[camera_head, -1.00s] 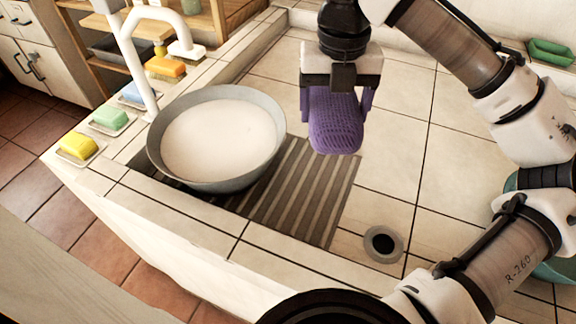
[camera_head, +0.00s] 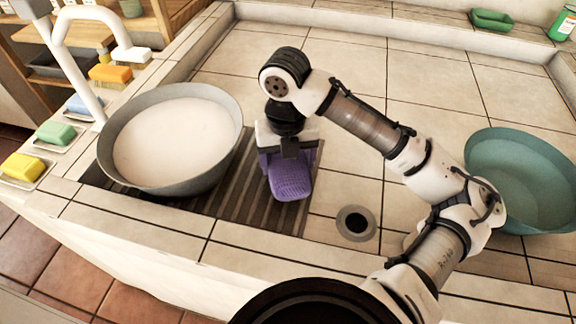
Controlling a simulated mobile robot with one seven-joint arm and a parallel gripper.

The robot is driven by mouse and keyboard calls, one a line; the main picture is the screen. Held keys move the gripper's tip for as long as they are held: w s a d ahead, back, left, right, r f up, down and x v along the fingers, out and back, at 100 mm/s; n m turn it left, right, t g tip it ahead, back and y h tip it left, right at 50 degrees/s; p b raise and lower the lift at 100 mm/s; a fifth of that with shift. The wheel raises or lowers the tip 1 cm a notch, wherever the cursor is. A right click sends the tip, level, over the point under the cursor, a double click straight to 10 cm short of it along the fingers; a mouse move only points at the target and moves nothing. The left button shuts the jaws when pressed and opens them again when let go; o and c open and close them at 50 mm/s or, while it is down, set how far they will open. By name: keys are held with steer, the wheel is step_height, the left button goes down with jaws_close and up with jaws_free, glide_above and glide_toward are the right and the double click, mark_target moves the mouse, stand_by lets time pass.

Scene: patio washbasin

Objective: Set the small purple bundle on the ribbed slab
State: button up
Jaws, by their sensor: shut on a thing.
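The small purple bundle (camera_head: 291,182) has a knitted-looking surface and is between the fingers of my gripper (camera_head: 287,165). My gripper is shut on it, pointing down. The bundle shows over the right part of the ribbed slab (camera_head: 235,200), a dark striped panel set in the tiled counter. I cannot tell whether the bundle touches the slab or hangs just above it. The grey basin (camera_head: 118,172), filled with something pale, covers the slab's left part. My gripper hides some of the slab's far right end.
A round drain (camera_head: 356,223) lies right of the slab. A teal bowl (camera_head: 520,180) stands at the right. Yellow (camera_head: 22,166), green (camera_head: 56,133), blue and orange soaps line the left edge near a white tap (camera_head: 75,60). The tiles behind are clear.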

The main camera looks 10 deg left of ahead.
steer(key=shift+f, duration=1)
steer(key=shift+f, duration=0.25)
steer(key=o, duration=0.9)
steer(key=shift+r, duration=0.1)
step_height(320, 180, up, 12)
steer(key=shift+a+r+p, duration=0.1)
steer(key=shift+r+p, duration=0.05)
steer(key=shift+p, duration=0.35)
